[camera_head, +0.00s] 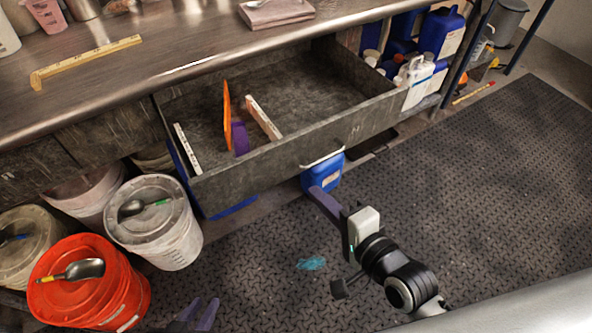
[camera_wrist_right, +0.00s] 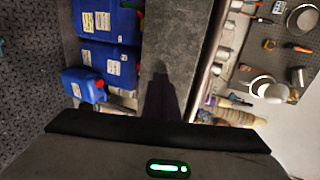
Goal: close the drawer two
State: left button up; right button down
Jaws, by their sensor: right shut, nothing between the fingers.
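A grey drawer (camera_head: 255,165) stands pulled out from under the workbench, its front panel facing me with a pale handle (camera_head: 322,158). I cannot read a number on it. My right gripper (camera_head: 318,194) is shut and empty, just in front of and below the handle; I cannot tell if it touches the drawer. In the right wrist view its dark fingers (camera_wrist_right: 162,95) lie against the view of a grey panel (camera_wrist_right: 172,40). My left gripper (camera_head: 200,314) shows only its two purple fingertips at the bottom edge, spread apart with nothing between them.
Inside the drawer are an orange piece (camera_head: 227,101), a purple piece (camera_head: 240,138) and pale strips (camera_head: 263,117). A blue canister (camera_head: 322,174) stands below the handle. White buckets (camera_head: 160,220) and a red bucket (camera_head: 85,285) stand at left. The floor mat (camera_head: 480,170) is mostly clear.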

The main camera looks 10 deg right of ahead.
send_near(288, 163)
jog(key=x, duration=0.5)
jog(key=shift+w+a+f+b, duration=0.1)
jog(key=shift+w+f+b, duration=0.05)
jog(key=shift+b, duration=0.15)
jog(key=shift+w+a, duration=0.15)
jog(key=shift+w, duration=0.15)
jog(key=shift+w, duration=0.1)
